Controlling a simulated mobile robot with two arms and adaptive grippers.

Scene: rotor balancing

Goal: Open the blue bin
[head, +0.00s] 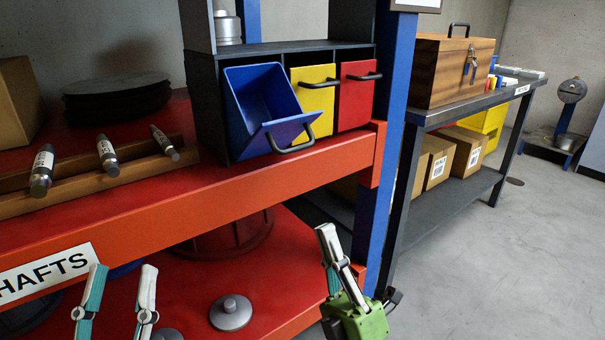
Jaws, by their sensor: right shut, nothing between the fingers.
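The blue bin (259,100) is tilted forward out of its black cabinet (209,115), its open top showing an inside with nothing visible in it. Its dark handle (291,142) hangs at the front, over the red shelf. My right gripper (329,238) is shut and empty, below and to the right of the blue bin, in front of the blue post and apart from the handle. My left gripper (118,275) is at the bottom left, its two fingers spread apart with nothing between them, well below the bin.
Closed yellow (315,102) and red (356,96) bins sit right of the blue one. Several shafts lie on a wooden rack (90,176) at left. A blue post (385,150) stands at right, before a dark table with a wooden box (453,72). Floor at right is clear.

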